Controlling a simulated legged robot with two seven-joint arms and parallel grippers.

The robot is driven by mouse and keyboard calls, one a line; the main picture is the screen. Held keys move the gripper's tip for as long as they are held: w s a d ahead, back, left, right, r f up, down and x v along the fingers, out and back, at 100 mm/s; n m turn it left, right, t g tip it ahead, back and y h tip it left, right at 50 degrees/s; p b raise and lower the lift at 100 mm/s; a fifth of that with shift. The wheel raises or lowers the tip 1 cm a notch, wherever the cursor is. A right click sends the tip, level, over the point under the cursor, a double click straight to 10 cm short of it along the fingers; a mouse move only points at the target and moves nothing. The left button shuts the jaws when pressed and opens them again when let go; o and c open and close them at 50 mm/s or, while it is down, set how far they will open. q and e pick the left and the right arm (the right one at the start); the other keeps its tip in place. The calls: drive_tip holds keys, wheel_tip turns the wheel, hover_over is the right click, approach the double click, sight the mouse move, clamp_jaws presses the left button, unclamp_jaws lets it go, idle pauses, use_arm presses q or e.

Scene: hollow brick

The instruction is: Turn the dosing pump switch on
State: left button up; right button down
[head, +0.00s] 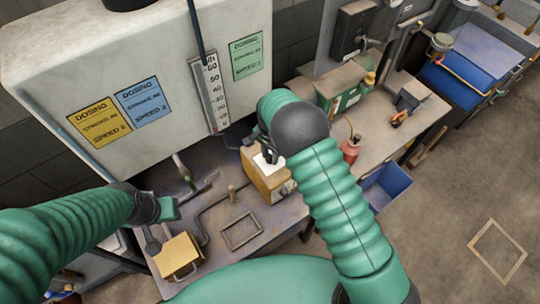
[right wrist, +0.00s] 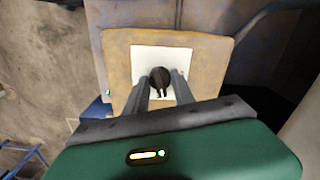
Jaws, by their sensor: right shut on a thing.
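The dosing pump is a worn yellow-tan box (head: 275,189) on the bench under the big white tank. Its face with a white plate (right wrist: 145,58) fills the middle of the right wrist view. The black round switch knob (right wrist: 159,77) sits on that plate. My right gripper (right wrist: 162,88) has one grey finger on each side of the knob and is shut on it. In the head view my right gripper (head: 267,150) is over the pump and partly hidden by my own arm. My left gripper (head: 165,210) is over the bench's left part, apart from the pump; its fingers do not show clearly.
The white tank (head: 130,60) carries dosing labels and a scale (head: 210,92). A yellow box with a handle (head: 179,257), bent pipe and small frame (head: 241,231) lie on the bench. Right are a green machine (head: 345,99), red bottle (head: 350,150) and blue bin (head: 386,188).

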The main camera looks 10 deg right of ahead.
drive_tip(key=shift+w+m, duration=0.1)
drive_tip(key=shift+m, duration=1.5)
drive_tip(key=c, duration=1.5)
unclamp_jaws()
drive_tip(key=o, duration=0.4)
drive_tip(key=shift+o, duration=0.2)
drive_tip(key=shift+a, duration=0.1)
wheel_tip(320, 180, up, 17)
drive_tip(key=b, duration=0.3)
drive_tip(key=shift+f+b, duration=0.15)
drive_tip(key=shift+b, duration=0.25)
drive_tip(key=shift+w, duration=0.1)
